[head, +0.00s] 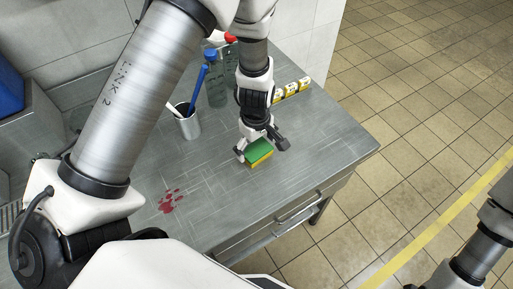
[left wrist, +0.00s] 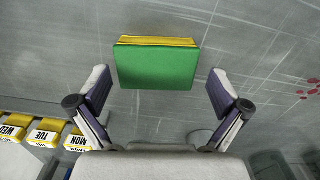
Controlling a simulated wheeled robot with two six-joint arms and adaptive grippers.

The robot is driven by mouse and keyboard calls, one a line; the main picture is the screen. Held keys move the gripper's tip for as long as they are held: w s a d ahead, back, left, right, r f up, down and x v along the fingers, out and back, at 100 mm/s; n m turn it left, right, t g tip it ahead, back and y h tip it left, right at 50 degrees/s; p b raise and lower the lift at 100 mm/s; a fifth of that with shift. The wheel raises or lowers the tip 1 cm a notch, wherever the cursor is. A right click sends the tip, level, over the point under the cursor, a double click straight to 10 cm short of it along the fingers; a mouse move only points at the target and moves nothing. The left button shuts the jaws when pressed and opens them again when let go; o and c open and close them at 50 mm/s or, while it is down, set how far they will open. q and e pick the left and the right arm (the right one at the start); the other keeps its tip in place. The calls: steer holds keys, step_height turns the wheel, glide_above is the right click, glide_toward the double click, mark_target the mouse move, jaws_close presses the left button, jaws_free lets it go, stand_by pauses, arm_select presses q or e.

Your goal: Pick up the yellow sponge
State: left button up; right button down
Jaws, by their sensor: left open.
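The yellow sponge (head: 260,153) has a green top layer and lies on the grey metal table (head: 330,140). In the left wrist view the sponge (left wrist: 156,64) shows its green face and a yellow edge. My left gripper (head: 262,147) is open and comes down over the sponge. In the left wrist view its two fingers (left wrist: 159,92) stand wide apart, one to each side of the sponge's near edge, with clear gaps and no contact visible. My right gripper is not in view; only part of my right arm shows at the lower right.
A metal cup (head: 188,125) with a blue brush stands left of the gripper, with clear bottles (head: 216,92) behind it. Yellow weekday boxes (head: 291,90) sit near the back right edge. A red stain (head: 171,201) marks the table front. The table right of the sponge is clear.

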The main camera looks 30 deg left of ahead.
arm_select(q)
steer(key=f, duration=0.2)
steer(key=shift+w+a+f, duration=0.25)
steer(key=shift+w+f, duration=0.05)
steer(key=shift+w, duration=0.05)
steer(key=shift+s+d+r, duration=0.15)
steer(key=shift+d+r, duration=0.05)
steer(key=c, duration=0.7)
steer(key=shift+r, duration=0.15)
